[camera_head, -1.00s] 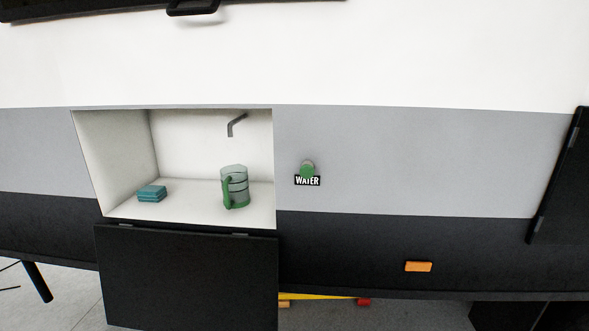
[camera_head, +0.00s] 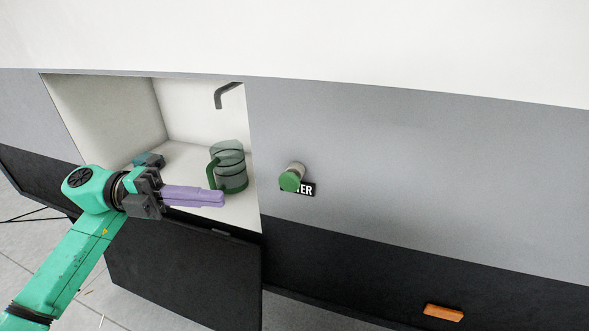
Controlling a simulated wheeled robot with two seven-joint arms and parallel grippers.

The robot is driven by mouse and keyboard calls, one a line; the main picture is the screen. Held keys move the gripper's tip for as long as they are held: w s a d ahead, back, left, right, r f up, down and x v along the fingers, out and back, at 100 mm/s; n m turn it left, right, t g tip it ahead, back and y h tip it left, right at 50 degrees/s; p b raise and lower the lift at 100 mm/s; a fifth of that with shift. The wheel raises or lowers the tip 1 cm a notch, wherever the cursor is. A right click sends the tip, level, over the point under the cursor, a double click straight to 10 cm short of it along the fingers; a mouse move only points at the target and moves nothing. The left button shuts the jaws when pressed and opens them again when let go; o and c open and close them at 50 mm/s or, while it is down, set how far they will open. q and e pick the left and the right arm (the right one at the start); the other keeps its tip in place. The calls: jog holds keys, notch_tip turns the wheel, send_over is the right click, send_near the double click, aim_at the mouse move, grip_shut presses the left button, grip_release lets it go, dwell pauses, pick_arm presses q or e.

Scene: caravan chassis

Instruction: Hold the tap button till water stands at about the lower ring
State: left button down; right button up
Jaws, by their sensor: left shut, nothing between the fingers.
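A clear jug with a green handle and dark rings (camera_head: 231,168) stands upright in the white wall recess. A grey bent tap spout (camera_head: 226,95) hangs from the recess above it. No water can be made out in the jug or at the spout. The green round tap button (camera_head: 291,180) sticks out of the grey wall right of the recess, partly covering the WATER label (camera_head: 308,189). My left gripper (camera_head: 223,198) is shut and empty in front of the recess, left of the button and apart from it. My right gripper is not in view.
Teal folded cloths or sponges (camera_head: 149,159) lie at the recess's left, partly hidden by my gripper. A black flap (camera_head: 185,268) hangs open below the recess. An orange marker light (camera_head: 443,313) sits low on the right. The wall around the button is clear.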

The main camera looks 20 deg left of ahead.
aim_at(289, 182)
pick_arm(q)
jog(key=w+d+p, duration=0.4)
jog(key=d+p, duration=0.3)
jog(key=d, duration=0.2)
jog(key=shift+w, duration=0.3)
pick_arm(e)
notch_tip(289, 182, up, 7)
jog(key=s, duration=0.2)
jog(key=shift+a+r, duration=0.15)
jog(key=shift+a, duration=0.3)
